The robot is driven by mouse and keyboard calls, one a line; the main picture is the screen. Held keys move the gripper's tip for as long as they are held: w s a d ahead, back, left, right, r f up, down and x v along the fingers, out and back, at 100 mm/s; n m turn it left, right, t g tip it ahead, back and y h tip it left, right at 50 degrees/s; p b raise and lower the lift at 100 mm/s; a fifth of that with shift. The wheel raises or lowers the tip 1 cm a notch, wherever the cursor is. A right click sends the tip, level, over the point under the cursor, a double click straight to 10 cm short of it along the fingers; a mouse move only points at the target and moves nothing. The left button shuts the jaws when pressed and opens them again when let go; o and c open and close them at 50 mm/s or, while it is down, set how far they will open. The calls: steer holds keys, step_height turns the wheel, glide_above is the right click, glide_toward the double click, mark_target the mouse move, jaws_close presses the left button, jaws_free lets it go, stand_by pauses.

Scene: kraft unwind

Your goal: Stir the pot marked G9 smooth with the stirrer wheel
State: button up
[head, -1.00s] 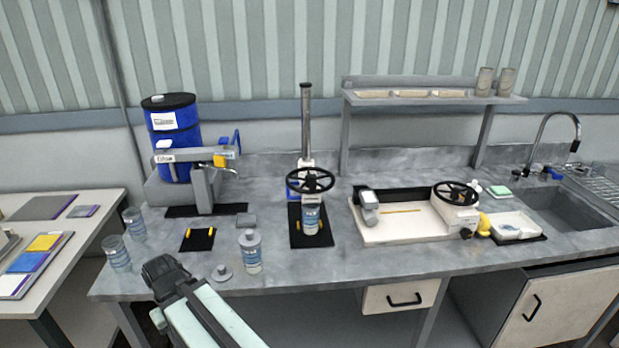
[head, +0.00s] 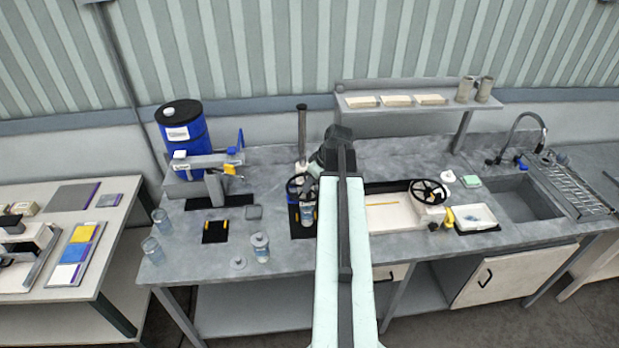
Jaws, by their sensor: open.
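The stirrer has a post (head: 302,130) with a black handwheel (head: 300,186) on it, partly hidden by my arm. A pot with a blue-and-white label (head: 307,213) stands below the wheel on the stirrer's dark base. Its label is too small to read, so I cannot tell if it is G9. Another labelled pot (head: 261,249) stands to the left, nearer the front edge. My gripper (head: 314,168) is at the far end of my arm, just right of the wheel; its fingers are small and partly hidden. I cannot tell if it touches the wheel.
A loose grey lid (head: 238,263) lies near the front edge. Clear cups (head: 152,250) stand at the left. A blue drum (head: 183,135) is at the back left. A second handwheel (head: 429,191) is on the pale machine at right, beside a white tray (head: 473,217) and a sink (head: 520,195).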

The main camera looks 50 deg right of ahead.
mark_target(309, 200)
steer(key=b+x, duration=0.5)
steer(key=d+b+x, duration=0.1)
steer(key=b+x, duration=0.1)
steer(key=shift+s+f+b, duration=0.1)
steer(key=shift+f+b, duration=0.25)
steer(key=shift+f, duration=0.05)
steer(key=shift+r, duration=0.1)
jaws_close()
steer(key=shift+a, duration=0.1)
stand_by(0.9)
